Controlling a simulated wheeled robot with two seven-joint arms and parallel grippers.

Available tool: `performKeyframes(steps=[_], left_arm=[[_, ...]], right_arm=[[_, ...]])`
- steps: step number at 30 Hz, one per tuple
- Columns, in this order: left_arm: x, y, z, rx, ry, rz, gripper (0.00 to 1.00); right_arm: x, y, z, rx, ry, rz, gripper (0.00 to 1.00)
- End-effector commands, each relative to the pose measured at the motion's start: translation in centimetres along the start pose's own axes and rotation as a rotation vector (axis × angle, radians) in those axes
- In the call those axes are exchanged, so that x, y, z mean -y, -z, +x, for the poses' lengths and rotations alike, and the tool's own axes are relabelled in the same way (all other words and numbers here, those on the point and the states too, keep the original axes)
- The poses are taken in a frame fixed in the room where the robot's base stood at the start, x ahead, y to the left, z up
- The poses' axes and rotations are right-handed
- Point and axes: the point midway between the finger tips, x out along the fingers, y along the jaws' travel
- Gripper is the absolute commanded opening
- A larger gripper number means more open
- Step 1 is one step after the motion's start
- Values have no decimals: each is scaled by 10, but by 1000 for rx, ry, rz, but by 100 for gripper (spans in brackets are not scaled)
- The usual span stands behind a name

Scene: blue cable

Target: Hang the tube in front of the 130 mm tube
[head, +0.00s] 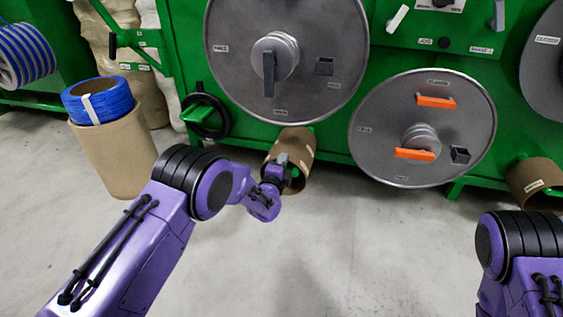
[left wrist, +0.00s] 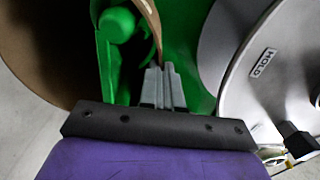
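A brown cardboard tube (head: 289,146) with small white labels is at the foot of the green machine, below the large grey disc. My left gripper (head: 282,160) is at its near open end. In the left wrist view the grey fingers (left wrist: 163,86) are close together with the thin rim of the tube (left wrist: 150,22) running in between them. A green peg (left wrist: 118,25) shows inside the tube's opening; whether the tube rests on it I cannot tell. Another brown tube (head: 536,182) hangs on a green peg at the right. Label sizes are unreadable. My right gripper is out of view.
Large grey discs (head: 340,75) (head: 370,140) with handles stand out from the green machine. A blue cable coil (head: 97,100) sits on a cardboard drum (head: 115,160) at the left. A black ring (head: 206,116) hangs nearby. The grey floor (head: 350,250) in front is clear.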

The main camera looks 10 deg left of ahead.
Motion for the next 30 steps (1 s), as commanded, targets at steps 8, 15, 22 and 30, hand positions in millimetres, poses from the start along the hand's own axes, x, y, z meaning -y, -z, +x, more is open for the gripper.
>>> performKeyframes(steps=[8, 15, 22, 30], left_arm=[[0, 0, 0, 0, 1, 0, 0], [-4, 0, 0, 0, 1, 0, 0], [-8, 0, 0, 0, 1, 0, 0], [-10, 0, 0, 0, 1, -1, 0]], right_arm=[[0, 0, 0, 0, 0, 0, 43], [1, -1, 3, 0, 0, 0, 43], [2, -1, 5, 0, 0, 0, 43], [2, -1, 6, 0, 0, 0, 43]])
